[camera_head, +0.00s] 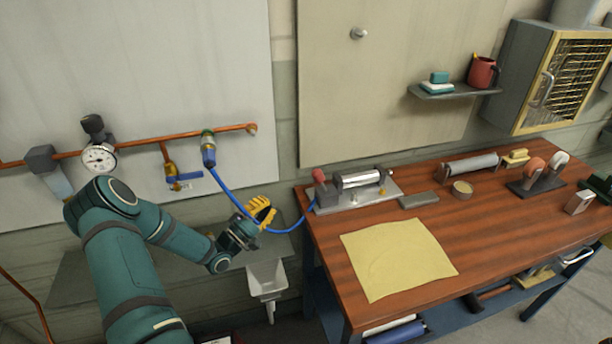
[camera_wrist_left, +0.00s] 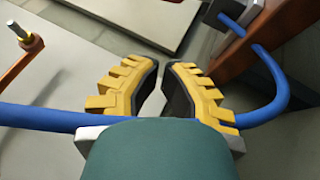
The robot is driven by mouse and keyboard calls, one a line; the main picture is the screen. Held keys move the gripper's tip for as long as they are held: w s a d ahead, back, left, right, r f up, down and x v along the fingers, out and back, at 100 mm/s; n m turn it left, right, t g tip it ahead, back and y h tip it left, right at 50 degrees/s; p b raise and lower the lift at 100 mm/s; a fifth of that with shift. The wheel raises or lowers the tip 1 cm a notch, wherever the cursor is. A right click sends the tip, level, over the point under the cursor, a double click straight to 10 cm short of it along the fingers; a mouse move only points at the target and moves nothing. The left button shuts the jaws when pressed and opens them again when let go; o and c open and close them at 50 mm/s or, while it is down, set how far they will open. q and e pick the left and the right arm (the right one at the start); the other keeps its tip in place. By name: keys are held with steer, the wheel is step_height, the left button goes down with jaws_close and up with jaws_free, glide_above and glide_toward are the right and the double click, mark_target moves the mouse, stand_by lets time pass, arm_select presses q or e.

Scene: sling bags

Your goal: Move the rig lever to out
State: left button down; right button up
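The rig (camera_head: 358,191) is a grey plate with a clamped pale cylinder at the left back of the wooden bench. A red-topped handle (camera_head: 320,175), which looks like its lever, stands at the plate's left end. My left gripper (camera_head: 262,212) has yellow fingers and is left of the bench, below and apart from the handle. In the left wrist view its fingertips (camera_wrist_left: 162,64) are close together with a narrow empty gap. A blue hose (camera_head: 235,202) runs from the wall valve past the gripper to the rig. It crosses close by the fingers (camera_wrist_left: 45,118); contact is unclear.
A copper pipe (camera_head: 130,143) with a gauge (camera_head: 99,158) runs along the left wall. A grey funnel (camera_head: 267,279) hangs below the gripper. The bench (camera_head: 325,240) carries a yellow cloth (camera_head: 398,258), a grey block (camera_head: 418,200) and a tin (camera_head: 462,190).

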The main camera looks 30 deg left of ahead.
mark_target(318, 176)
arm_select(q)
steer(key=d+x, duration=0.2)
steer(key=x, duration=1.1)
steer(key=shift+s+d, duration=0.35)
steer(key=shift+r+p, duration=0.15)
steer(key=shift+p, duration=0.2)
steer(key=shift+w+d+r+m+g, duration=0.15)
steer(key=shift+r+m+g, duration=0.05)
steer(key=shift+m+g, duration=0.1)
